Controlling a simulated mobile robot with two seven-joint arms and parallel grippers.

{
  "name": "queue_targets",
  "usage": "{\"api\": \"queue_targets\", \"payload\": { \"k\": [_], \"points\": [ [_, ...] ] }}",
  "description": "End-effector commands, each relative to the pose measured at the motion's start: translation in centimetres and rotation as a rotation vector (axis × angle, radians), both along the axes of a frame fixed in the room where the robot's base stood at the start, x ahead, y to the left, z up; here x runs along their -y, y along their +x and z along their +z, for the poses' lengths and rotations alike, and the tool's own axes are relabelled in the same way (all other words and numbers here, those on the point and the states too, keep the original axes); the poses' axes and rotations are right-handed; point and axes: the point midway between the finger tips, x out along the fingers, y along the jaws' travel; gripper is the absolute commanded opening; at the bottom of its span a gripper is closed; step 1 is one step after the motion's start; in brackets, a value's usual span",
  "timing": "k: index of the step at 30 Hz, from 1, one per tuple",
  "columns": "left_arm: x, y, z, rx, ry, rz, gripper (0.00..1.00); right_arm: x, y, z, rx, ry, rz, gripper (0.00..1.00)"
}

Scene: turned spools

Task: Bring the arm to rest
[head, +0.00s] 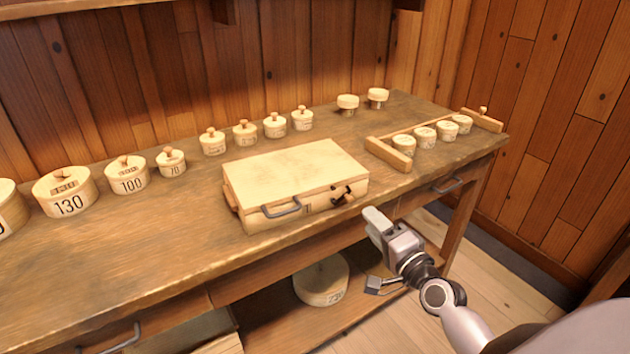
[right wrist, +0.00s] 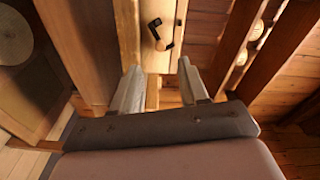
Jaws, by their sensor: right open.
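My right gripper (head: 378,222) is in front of the bench's front edge, to the right of the closed wooden case and apart from it. In the right wrist view its two fingers stand apart with nothing between them (right wrist: 162,88). The pale wooden case (head: 295,168) lies on the bench with its lid down, a grey handle and a dark latch on its front. The latch (right wrist: 160,35) shows beyond the fingers in the right wrist view. My left gripper is in neither view.
The wooden bench (head: 130,230) carries several lidded round boxes, such as one marked 130 (head: 68,205). A wooden rack (head: 390,154) holding several small spools is at the right. A large round box (head: 322,285) sits on the lower shelf. The floor (head: 490,275) right of the bench is clear.

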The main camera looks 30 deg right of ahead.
Motion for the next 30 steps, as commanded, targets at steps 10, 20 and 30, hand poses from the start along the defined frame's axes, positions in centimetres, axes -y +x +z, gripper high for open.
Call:
{"api": "queue_targets", "payload": {
  "k": [10, 20, 30],
  "points": [
    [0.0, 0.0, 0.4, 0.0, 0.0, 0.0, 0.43, -3.0, -2.0, -3.6, -0.107, -0.204, 0.063, 0.44],
    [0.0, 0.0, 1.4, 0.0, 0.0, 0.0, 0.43, -12.7, -12.7, -14.2, -0.378, -0.987, 0.415, 0.44],
    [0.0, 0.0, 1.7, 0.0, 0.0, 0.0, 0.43, -16.1, -18.3, -17.2, -0.422, -1.335, 0.61, 0.44]
  ]
}}
